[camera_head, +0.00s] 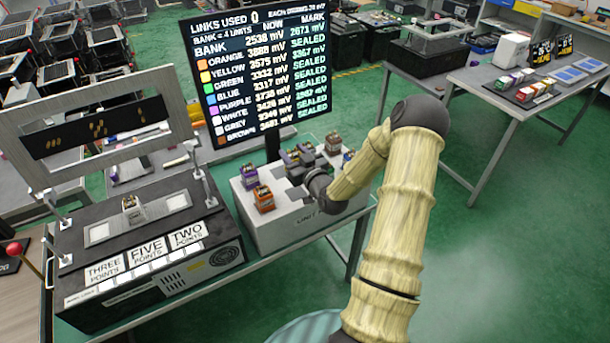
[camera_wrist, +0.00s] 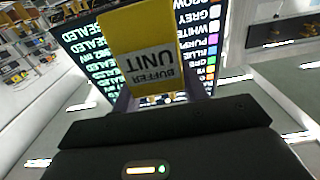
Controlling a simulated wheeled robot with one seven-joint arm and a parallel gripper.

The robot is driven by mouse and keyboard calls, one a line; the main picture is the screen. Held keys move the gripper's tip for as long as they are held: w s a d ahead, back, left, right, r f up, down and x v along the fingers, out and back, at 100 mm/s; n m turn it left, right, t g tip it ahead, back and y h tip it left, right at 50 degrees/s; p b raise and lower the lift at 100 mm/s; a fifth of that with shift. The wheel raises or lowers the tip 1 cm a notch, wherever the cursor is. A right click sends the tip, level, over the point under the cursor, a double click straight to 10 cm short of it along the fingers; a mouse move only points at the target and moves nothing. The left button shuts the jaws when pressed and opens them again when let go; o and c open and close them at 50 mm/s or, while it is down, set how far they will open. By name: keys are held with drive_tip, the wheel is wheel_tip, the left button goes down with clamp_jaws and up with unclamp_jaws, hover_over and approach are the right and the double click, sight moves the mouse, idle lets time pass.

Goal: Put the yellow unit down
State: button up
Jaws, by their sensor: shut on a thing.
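The yellow unit (camera_wrist: 135,35) fills the upper middle of the wrist view, with a white label reading BUFFER UNIT upside down. My gripper (camera_head: 301,158) is shut on it, over the white box (camera_head: 290,220) in the head view. The yellow unit itself is hidden or too small to make out in the head view. Whether it touches the box top cannot be told.
On the white box stand a purple unit (camera_head: 249,177), an orange unit (camera_head: 263,199) and a brownish unit (camera_head: 333,143). A black test fixture (camera_head: 150,235) holding a pale unit (camera_head: 133,209) is left. The screen (camera_head: 262,75) rises behind the box.

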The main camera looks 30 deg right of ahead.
drive_tip(key=shift+f+p, duration=0.75)
drive_tip(key=shift+f, duration=2.1)
drive_tip(key=shift+f+p, duration=0.55)
drive_tip(key=shift+f, duration=1.55)
drive_tip(key=shift+f, duration=0.2)
drive_tip(key=o, duration=1.1)
drive_tip(key=shift+c, duration=0.2)
drive_tip(key=shift+r, duration=0.15)
